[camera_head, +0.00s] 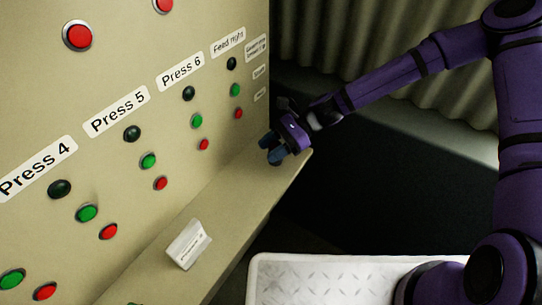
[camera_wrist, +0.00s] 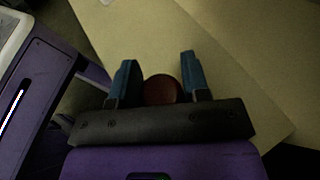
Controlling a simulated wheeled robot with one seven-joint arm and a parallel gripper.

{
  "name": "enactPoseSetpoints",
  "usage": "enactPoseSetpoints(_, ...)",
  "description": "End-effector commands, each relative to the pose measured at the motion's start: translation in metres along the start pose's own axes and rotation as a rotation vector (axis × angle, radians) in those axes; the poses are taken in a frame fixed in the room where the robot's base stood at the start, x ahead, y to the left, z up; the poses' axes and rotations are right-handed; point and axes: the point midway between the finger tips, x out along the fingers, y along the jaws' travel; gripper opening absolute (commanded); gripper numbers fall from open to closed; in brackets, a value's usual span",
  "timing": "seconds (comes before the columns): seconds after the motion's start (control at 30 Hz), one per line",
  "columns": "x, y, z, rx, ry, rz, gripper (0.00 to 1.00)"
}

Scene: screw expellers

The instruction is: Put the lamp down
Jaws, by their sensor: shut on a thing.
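The lamp (camera_wrist: 161,89) shows in the wrist view as a dark red round shape between the two blue fingers, close to the gripper's body. My gripper (camera_head: 272,149) is shut on it. In the head view the gripper is over the far right end of the panel's ledge (camera_head: 238,195), with its fingers pointing left and down. I cannot make out the lamp there; the gripper hides it. In the wrist view the gripper (camera_wrist: 157,72) has the pale ledge surface beyond its fingertips. Whether the lamp touches the ledge, I cannot tell.
A beige control panel (camera_head: 125,90) with labelled rows of red, green and dark round fittings rises at the left. A small white card (camera_head: 188,245) stands on the nearer part of the ledge. The ledge between card and gripper is clear. Right of the ledge is dark floor.

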Motion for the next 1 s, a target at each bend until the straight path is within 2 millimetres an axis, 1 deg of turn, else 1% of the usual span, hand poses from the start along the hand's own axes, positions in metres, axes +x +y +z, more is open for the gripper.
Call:
enactPoseSetpoints(0.07,0.002,0.0,-0.004,0.001,-0.001,0.001,0.18)
enactPoseSetpoints(0.3,0.013,0.0,-0.029,0.001,-0.002,0.0,0.18)
enactPoseSetpoints(0.63,0.014,0.0,-0.033,0.0,0.0,0.0,0.18)
enactPoseSetpoints(0.67,0.014,0.0,-0.033,0.0,0.0,0.0,0.45)
enactPoseSetpoints(0.7,0.014,0.001,-0.033,0.0,0.0,0.0,0.54)
enactPoseSetpoints(0.77,0.014,0.001,-0.033,0.0,0.0,0.0,0.68)
enactPoseSetpoints(1.0,0.014,0.001,-0.033,0.0,0.0,0.0,0.68)
